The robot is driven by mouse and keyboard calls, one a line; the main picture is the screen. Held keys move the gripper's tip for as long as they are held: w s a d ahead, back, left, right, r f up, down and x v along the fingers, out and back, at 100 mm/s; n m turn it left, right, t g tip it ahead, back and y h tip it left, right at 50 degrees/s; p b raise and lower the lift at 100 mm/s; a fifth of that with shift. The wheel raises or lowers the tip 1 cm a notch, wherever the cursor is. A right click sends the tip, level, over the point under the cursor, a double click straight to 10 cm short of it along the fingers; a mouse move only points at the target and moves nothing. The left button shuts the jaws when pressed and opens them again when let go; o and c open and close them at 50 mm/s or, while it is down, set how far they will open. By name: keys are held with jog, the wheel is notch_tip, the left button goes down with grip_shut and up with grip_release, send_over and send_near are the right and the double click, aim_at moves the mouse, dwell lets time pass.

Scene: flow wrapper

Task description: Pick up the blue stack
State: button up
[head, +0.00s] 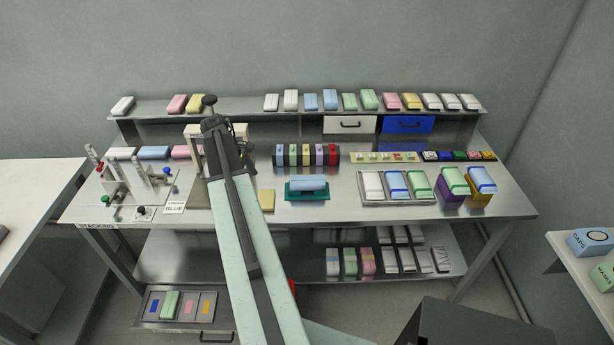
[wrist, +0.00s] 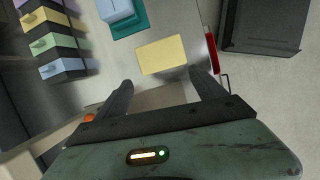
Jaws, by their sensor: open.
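A light blue stack (head: 308,184) lies on a teal tray (head: 306,195) near the middle of the worktop. In the wrist view the blue stack (wrist: 116,9) and its teal tray (wrist: 130,27) show at the top edge, partly cut off. My gripper (wrist: 160,76) is open and empty, with the stack beyond its fingertips and to the left. A flat yellow pad (wrist: 162,54) lies just beyond the fingertips. In the head view my arm reaches up left of the stack, and the fingers are hard to make out.
Coloured holders (head: 307,156) stand behind the tray. A grey tray (head: 398,202) with white, blue and green stacks lies to the right. Other blue stacks sit on the shelf (head: 310,102) and on a yellow stand (head: 481,182). A fixture with posts (head: 130,180) stands left.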

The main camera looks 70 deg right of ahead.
jog(key=g, duration=0.1)
send_near(306, 180)
jog(key=shift+s+d+f+n+p, duration=0.1)
jog(key=shift+d+f+n+p, duration=0.1)
jog(key=shift+f, duration=0.25)
jog(key=shift+s+d+f+n+p, duration=0.1)
jog(key=shift+d+f+n+p, duration=0.1)
jog(key=shift+f, duration=0.2)
jog(key=shift+a+b+x, duration=0.2)
jog(key=shift+b+x, duration=0.95)
jog(key=shift+x, duration=0.05)
jog(key=b+x, duration=0.5)
jog(key=shift+s+f, duration=0.2)
jog(key=shift+f, duration=0.15)
jog(key=shift+d+r, duration=0.1)
jog(key=shift+r, duration=0.1)
jog(key=c, duration=1.4)
jog(key=shift+r+p, duration=0.55)
jog(key=shift+p, duration=0.1)
notch_tip(306, 180, up, 3)
jog(key=p, duration=0.3)
jog(key=shift+r, duration=0.1)
jog(key=s+a, duration=0.9)
jog(key=a, duration=0.4)
jog(key=shift+s+r+p, duration=0.25)
jog(key=shift+r+p, duration=0.1)
jog(key=shift+p, duration=0.1)
